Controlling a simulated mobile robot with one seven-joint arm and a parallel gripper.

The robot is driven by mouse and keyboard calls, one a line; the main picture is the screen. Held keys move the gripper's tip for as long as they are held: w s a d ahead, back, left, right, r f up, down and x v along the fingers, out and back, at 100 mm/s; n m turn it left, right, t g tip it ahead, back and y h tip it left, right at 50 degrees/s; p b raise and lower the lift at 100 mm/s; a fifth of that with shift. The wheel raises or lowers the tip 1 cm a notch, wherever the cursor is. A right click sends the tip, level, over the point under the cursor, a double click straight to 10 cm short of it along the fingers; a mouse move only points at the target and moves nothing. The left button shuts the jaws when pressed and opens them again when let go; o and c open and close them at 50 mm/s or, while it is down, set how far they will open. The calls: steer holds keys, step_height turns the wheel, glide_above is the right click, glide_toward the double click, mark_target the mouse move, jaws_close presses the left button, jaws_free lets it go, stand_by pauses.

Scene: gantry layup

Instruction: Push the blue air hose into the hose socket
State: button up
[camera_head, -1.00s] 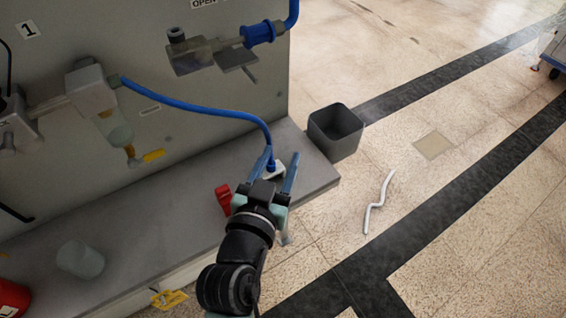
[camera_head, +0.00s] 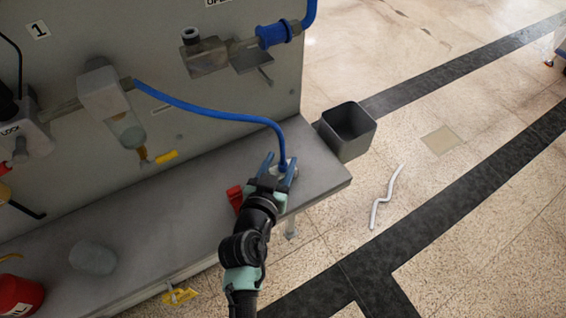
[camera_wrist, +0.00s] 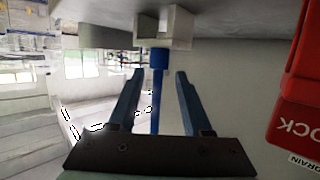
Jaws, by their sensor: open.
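The blue air hose (camera_head: 215,115) runs from a white unit on the panel, arcs right and drops to the bench beside my gripper (camera_head: 280,164). In the wrist view the hose (camera_wrist: 156,100) passes between the two fingers of my gripper (camera_wrist: 159,74). The fingers are open, with a gap on both sides of the hose. Its blue end collar meets the pale hose socket (camera_wrist: 178,27) just beyond the fingertips. I cannot tell how deep the end sits. In the head view the socket is mostly hidden behind my fingers.
A red lockout piece (camera_head: 235,197) lies left of my gripper; it shows large at the right of the wrist view (camera_wrist: 300,110). A dark grey bin (camera_head: 348,130) stands past the bench (camera_head: 165,225) end. A translucent cup (camera_head: 92,257) and red container (camera_head: 18,297) are at left.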

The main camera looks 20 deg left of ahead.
steer(key=shift+x, duration=2.3)
steer(key=shift+d+f, duration=0.1)
steer(key=shift+s, duration=0.1)
jaws_close()
